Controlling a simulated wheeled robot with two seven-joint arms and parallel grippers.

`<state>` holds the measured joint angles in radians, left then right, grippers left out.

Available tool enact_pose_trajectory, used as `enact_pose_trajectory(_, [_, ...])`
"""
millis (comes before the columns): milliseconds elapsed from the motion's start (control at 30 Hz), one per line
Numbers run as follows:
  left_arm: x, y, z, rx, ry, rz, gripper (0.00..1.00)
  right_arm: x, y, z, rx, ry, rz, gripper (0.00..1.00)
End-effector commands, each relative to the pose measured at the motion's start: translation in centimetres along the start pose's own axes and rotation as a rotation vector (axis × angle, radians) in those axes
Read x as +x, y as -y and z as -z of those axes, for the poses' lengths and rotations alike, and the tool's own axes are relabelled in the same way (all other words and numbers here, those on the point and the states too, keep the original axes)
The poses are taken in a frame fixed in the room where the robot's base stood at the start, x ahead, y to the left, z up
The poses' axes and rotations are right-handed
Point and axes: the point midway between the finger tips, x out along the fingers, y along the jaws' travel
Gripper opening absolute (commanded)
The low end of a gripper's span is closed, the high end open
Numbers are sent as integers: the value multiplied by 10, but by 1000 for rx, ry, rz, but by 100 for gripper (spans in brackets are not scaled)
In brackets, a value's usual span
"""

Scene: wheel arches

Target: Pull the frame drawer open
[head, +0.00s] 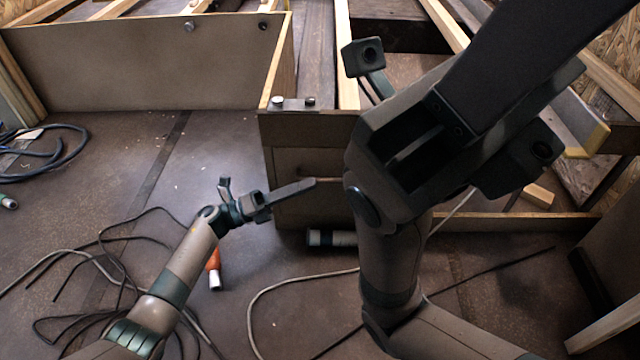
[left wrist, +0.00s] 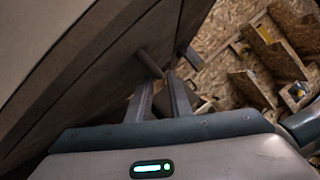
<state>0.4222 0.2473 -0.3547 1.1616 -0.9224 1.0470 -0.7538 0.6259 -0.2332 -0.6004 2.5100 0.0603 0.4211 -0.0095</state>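The frame drawer (head: 298,165) is a brown panel front set in the wooden frame at the middle of the head view, partly hidden by my right arm. It looks shut. Its bar handle (head: 325,179) sticks out; it also shows in the left wrist view (left wrist: 149,63). My left gripper (head: 308,184) is in front of the drawer at the handle. In the left wrist view its two fingers (left wrist: 165,85) are apart, with the handle's end at the gap between the tips; contact is unclear. My right gripper (head: 540,70) is raised close to the head camera, its fingertips out of frame.
Loose cables (head: 110,265) lie on the floor at left. An orange-and-white tool (head: 214,270) and a dark cylinder (head: 331,238) lie near the drawer. A long brown panel (head: 150,65) stands behind at left. The floor in front of it is mostly clear.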

Motion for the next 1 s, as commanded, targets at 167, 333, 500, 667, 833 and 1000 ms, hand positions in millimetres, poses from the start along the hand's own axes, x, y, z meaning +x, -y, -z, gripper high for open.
enact_pose_trajectory(167, [27, -2, 1, 0, 0, 1, 19, -4, 3, 3, 8, -6, 3, 31])
enact_pose_trajectory(333, [41, -1, 1, 0, 0, 0, 19, -5, 4, 4, 11, -3, 7, 31])
enact_pose_trajectory(500, [45, 0, 0, 0, 0, -1, 19, -3, 5, 4, 12, -9, 13, 31])
enact_pose_trajectory(667, [45, 0, 0, -1, 0, -1, 19, -2, 5, 5, 13, -11, 16, 31])
enact_pose_trajectory(833, [45, 0, 0, -1, 0, -1, 0, -3, 5, 4, 12, -9, 15, 31])
enact_pose_trajectory(1000, [45, 0, 0, -1, 0, -1, 0, -4, 4, 4, 11, -5, 12, 31])
